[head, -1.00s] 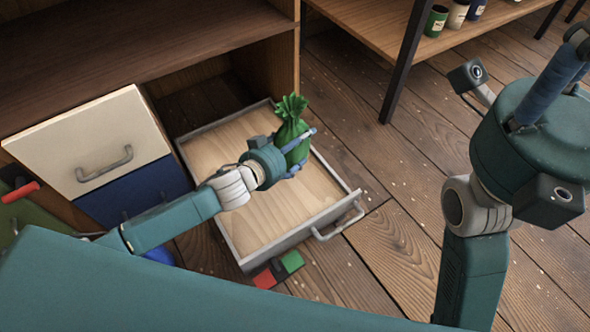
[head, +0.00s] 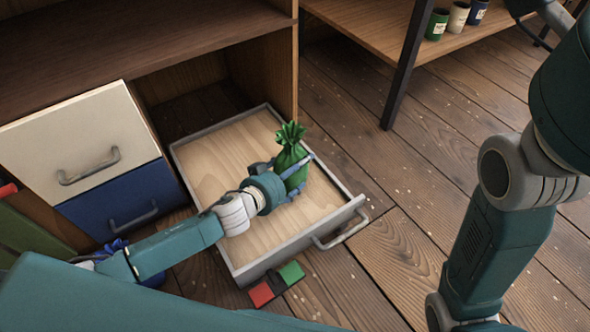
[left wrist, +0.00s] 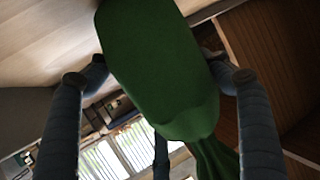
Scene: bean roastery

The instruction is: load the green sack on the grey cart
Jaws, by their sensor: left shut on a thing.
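The green sack (head: 289,158), with a gathered, frilled top, is upright in the head view, above the open drawer (head: 222,147). My left gripper (head: 290,182) is shut on the sack, with fingers around its body. I cannot tell whether the sack's base touches the drawer floor. In the left wrist view the sack (left wrist: 155,70) fills the middle between the two fingers. No grey cart shows in these frames. My right arm is at the right edge of the head view; its gripper is out of frame.
A cream drawer front (head: 85,150) and a blue drawer front (head: 125,200) are left of the open drawer. A red, black and green block strip (head: 276,283) lies by its front. A shelf (head: 370,25) with several cups stands behind. Plank floor (head: 400,190) is clear at right.

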